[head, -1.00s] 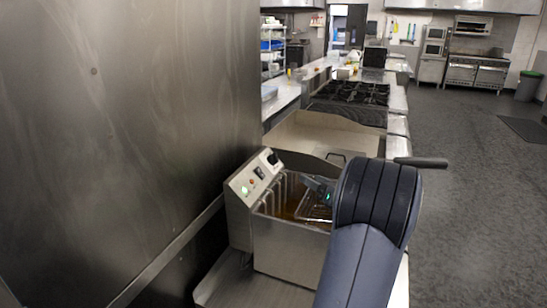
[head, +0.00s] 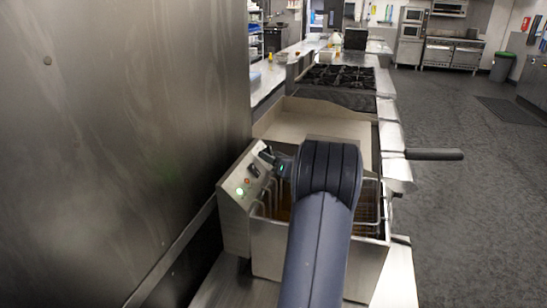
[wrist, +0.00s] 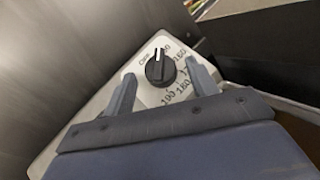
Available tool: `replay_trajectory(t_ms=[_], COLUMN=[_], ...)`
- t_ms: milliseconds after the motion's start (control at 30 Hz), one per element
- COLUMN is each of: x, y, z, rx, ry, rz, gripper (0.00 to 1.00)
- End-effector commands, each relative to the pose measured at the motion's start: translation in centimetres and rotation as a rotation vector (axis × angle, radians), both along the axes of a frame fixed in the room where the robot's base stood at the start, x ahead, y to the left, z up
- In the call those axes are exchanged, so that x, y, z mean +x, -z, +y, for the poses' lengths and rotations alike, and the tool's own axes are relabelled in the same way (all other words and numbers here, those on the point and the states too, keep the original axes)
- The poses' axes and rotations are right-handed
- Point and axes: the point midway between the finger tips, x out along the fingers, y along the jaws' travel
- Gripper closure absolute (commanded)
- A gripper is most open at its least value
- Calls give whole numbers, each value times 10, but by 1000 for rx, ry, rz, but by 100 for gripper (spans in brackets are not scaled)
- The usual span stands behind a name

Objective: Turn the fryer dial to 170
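The fryer (head: 236,222) stands on the counter in the head view, with a slanted control panel at its left. The black fryer dial (wrist: 160,68) shows in the wrist view, with a white pointer line and printed numbers around it; I cannot read its exact setting. My gripper (wrist: 163,88) is open, with one finger on each side of the dial and gaps between. In the head view my gripper (head: 276,160) is at the top of the panel, and the dial is mostly hidden there.
A green light (head: 239,191) and a black switch (head: 254,170) are on the panel. The fryer basket's handle (head: 434,154) sticks out to the right. A steel wall (head: 120,130) stands close on the left.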

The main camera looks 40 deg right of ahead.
Motion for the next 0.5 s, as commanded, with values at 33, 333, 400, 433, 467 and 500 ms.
replay_trajectory(t_ms=[33, 333, 400, 433, 467, 500], x=[0, 0, 0, 0, 0, -1], y=[0, 0, 0, 0, 0, 0], z=[0, 0, 0, 0, 0, 0], rx=[0, 0, 0, 0, 0, 0], ry=[0, 0, 0, 0, 0, 0], rz=[0, 0, 0, 0, 0, 0], gripper=[50, 74, 80, 82, 85, 88])
